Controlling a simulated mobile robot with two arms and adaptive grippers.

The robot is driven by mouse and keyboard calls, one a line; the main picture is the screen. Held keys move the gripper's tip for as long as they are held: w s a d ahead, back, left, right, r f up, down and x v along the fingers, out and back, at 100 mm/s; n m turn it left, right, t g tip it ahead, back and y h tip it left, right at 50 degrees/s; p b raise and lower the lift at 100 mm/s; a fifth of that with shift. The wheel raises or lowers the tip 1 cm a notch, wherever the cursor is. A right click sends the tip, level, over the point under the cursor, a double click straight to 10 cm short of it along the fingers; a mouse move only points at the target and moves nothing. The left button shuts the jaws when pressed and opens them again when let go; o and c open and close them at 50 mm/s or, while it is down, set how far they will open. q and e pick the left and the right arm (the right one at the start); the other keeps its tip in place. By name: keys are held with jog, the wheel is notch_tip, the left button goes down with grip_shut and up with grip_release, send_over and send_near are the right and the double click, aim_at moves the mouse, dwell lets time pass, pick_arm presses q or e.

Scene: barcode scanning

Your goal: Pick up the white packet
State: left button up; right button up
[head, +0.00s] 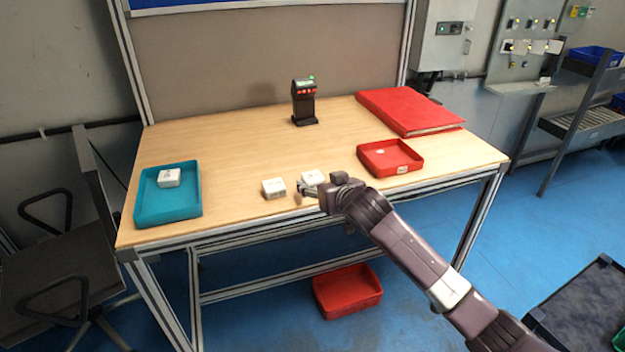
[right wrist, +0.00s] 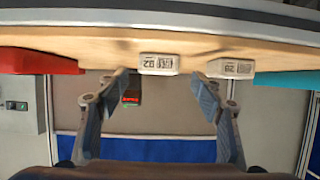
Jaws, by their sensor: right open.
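Two white packets stand near the table's front edge in the head view: a left one (head: 274,188) and a right one (head: 313,177), partly hidden by my right gripper. A third white packet (head: 169,177) lies in the teal tray (head: 140,212). My right gripper (head: 304,193) is open at the front edge, close to the right packet. In the right wrist view, which is upside down, its open fingers (right wrist: 163,90) frame the right packet (right wrist: 158,64) with nothing gripped. The left packet (right wrist: 230,68) shows beyond one finger. My left gripper is not in view.
A black scanner (head: 304,102) stands at the back of the table. A red tray (head: 373,170) and a large red binder (head: 410,110) are on the right. Another red tray (head: 347,306) is below the table. The table's middle is clear.

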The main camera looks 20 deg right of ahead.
aim_at(314, 177)
jog(key=shift+w+f, duration=0.1)
jog(key=shift+w, duration=0.1)
jog(key=x, duration=0.4)
jog(key=shift+d+p, duration=0.1)
jog(key=shift+p, duration=0.25)
jog(key=shift+w+f, duration=0.15)
jog(key=shift+w, duration=0.3)
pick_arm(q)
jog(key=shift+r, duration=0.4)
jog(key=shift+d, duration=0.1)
pick_arm(e)
jog(key=c, duration=1.4)
